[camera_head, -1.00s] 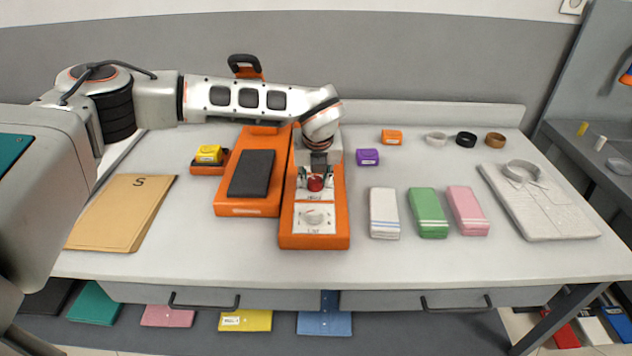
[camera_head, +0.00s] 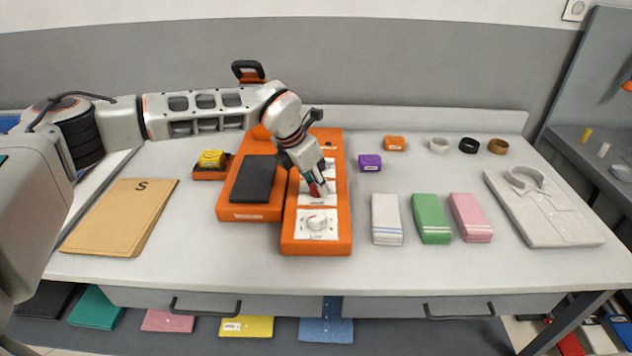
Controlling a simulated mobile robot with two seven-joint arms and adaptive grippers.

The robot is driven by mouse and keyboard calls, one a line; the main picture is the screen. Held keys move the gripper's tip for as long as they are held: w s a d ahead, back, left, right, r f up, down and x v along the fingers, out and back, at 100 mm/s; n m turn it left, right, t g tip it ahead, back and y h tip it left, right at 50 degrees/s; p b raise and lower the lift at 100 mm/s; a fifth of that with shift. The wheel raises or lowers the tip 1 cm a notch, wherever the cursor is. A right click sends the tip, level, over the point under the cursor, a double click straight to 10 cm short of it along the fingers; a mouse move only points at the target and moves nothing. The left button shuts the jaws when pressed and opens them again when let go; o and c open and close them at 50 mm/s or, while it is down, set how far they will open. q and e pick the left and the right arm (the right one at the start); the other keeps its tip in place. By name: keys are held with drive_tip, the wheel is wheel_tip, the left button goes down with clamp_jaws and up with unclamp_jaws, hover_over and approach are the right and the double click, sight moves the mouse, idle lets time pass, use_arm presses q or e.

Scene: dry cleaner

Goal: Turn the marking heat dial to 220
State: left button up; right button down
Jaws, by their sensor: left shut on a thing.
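The orange marking machine (camera_head: 289,240) stands on the table and carries white dial panels on its right part. A red dial (camera_head: 317,189) sits on the middle panel; its label is too small to read. My left gripper (camera_head: 318,184) leans in from the upper left and is shut on the red dial, hiding much of it and its scale. A white dial (camera_head: 317,222) is on the panel nearer the front edge, clear of the gripper. My right gripper is not in view.
A dark pad (camera_head: 254,179) lies on the machine's left part. A tan envelope (camera_head: 120,218) is to the left. Folded white (camera_head: 386,219), green (camera_head: 431,219) and pink (camera_head: 470,218) cloths lie to the right, with a folded shirt (camera_head: 545,208) beyond. The table front is clear.

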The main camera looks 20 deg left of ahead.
use_arm(q)
drive_tip(key=m+g+h+p, duration=0.1)
drive_tip(key=m, duration=0.2)
drive_tip(key=shift+w+r+m, duration=0.1)
drive_tip(key=shift+m, duration=0.2)
drive_tip(key=m+p, duration=0.1)
drive_tip(key=m, duration=0.1)
drive_tip(key=shift+w+a+m+g+h, duration=0.1)
drive_tip(key=shift+m+g+h, duration=0.2)
drive_tip(key=shift+m+g, duration=0.1)
drive_tip(key=m+g, duration=0.1)
drive_tip(key=m, duration=0.1)
drive_tip(key=shift+m, duration=0.4)
drive_tip(key=shift+w+m+g, duration=0.1)
drive_tip(key=shift+m+g, duration=0.3)
drive_tip(key=shift+m, duration=0.5)
drive_tip(key=shift+m+g, duration=0.4)
drive_tip(key=shift+m, duration=0.4)
drive_tip(key=shift+w+f+m+g+b, duration=0.1)
drive_tip(key=shift+f+m+g+b, duration=0.2)
drive_tip(key=shift+m+b, duration=0.55)
drive_tip(key=shift+m+g+b, duration=0.3)
drive_tip(key=shift+m+b, duration=0.6)
drive_tip(key=shift+m, duration=0.05)
drive_tip(key=shift+r+m+b, duration=0.1)
drive_tip(key=shift+m+b, duration=0.45)
drive_tip(key=shift+m, duration=0.05)
